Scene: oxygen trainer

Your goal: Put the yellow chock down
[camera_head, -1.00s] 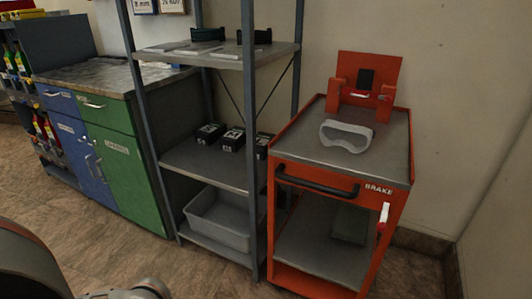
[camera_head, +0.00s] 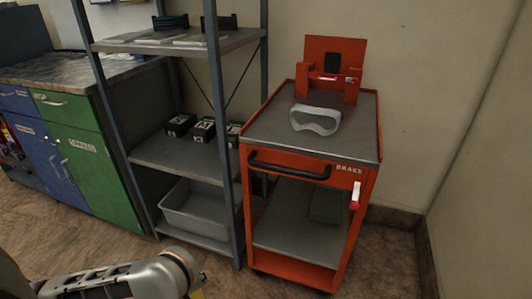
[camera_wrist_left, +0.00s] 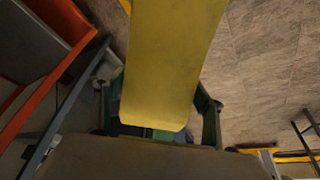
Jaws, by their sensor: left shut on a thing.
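The yellow chock (camera_wrist_left: 172,60) fills the upper middle of the left wrist view as a long, flat-faced yellow block. My left gripper (camera_wrist_left: 165,108) is shut on it, with a dark finger on each side of its near end. The chock's far end runs out of the top of the picture. In the head view my left arm shows at the bottom left, with a small bit of yellow at the bottom edge beside it. The gripper itself is below that picture. My right gripper is in neither view.
An orange brake cart (camera_head: 318,171) with clear goggles (camera_head: 315,119) on top stands right of centre. A grey shelf rack (camera_head: 170,158) holds black boxes and a grey bin (camera_head: 190,212). Green and blue cabinets (camera_head: 85,160) stand left. Brown floor (camera_head: 110,250) is open in front.

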